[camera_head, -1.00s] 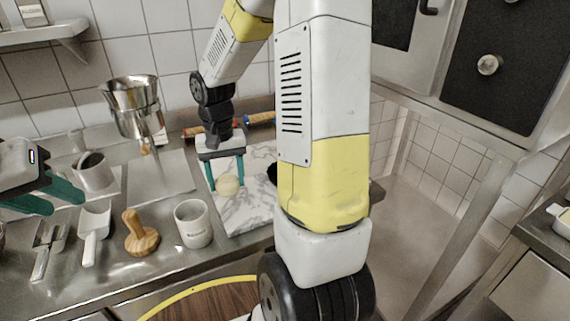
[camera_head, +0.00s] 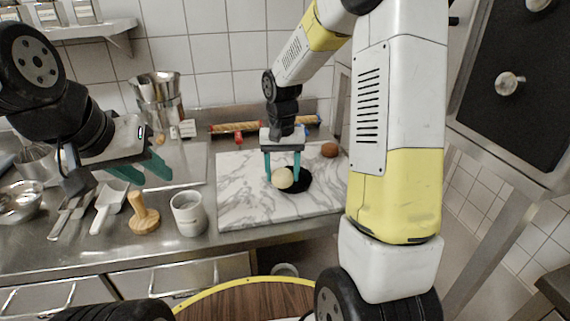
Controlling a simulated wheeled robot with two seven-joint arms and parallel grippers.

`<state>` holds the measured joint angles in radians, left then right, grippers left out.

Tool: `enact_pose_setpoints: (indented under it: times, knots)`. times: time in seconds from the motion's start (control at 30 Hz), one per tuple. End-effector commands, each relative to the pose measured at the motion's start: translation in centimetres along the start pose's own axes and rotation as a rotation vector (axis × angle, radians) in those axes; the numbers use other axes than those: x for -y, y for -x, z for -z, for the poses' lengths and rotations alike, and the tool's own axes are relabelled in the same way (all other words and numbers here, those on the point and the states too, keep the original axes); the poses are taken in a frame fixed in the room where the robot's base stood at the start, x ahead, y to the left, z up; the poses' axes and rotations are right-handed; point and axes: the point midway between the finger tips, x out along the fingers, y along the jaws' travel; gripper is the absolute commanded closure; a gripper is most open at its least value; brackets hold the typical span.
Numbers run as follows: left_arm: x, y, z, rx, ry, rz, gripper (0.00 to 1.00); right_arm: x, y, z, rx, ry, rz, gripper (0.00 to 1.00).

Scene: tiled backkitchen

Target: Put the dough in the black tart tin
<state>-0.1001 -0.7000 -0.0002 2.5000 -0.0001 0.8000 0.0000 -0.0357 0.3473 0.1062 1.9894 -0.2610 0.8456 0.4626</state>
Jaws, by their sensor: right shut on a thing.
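The dough (camera_head: 282,178), a pale round ball, is between the teal fingers of my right gripper (camera_head: 283,172), which is shut on it. The black tart tin (camera_head: 303,184) is a dark round shape on the marble board. The dough overlaps the tin's left part in the picture; I cannot tell whether it touches the tin or hangs above it. Dough and finger hide part of the tin. My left gripper (camera_head: 143,172) is at the left over the steel counter, its teal fingers apart and empty.
The marble board (camera_head: 240,195) has bare room on its left. A brown round thing (camera_head: 329,150) sits at its back right. A white mug (camera_head: 188,213), a wooden tamper (camera_head: 144,213) and a white scoop (camera_head: 108,207) stand left of the board. Rolling pins (camera_head: 238,128) lie behind it.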

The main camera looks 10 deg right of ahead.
Motion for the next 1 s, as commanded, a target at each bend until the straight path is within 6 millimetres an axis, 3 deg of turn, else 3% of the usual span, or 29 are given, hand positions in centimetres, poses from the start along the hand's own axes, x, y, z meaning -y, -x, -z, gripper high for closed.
enact_pose_setpoints:
  times: [0.1, 0.3, 0.47, 0.7, 1.0]
  knots:
    - [0.0, 0.0, 0.0, 0.000, 0.000, 0.000, 0.64, -1.7, -0.4, 2.7, 0.001, -0.005, 0.000, 0.88]
    - [0.0, 0.0, 0.0, 0.000, 0.000, 0.000, 0.64, -3.1, -0.6, 5.2, 0.001, 0.001, 0.000, 0.88]
    - [0.0, 0.0, 0.0, 0.000, 0.000, 0.000, 0.64, -3.4, -1.1, 5.6, 0.002, 0.001, 0.000, 0.88]
    - [0.0, 0.0, 0.0, 0.000, 0.000, 0.000, 0.64, -3.4, -4.1, 5.5, 0.002, 0.001, 0.000, 0.88]
    - [0.0, 0.0, 0.0, 0.000, 0.000, 0.000, 0.64, -3.3, -4.3, 5.6, 0.000, 0.001, 0.000, 0.88]
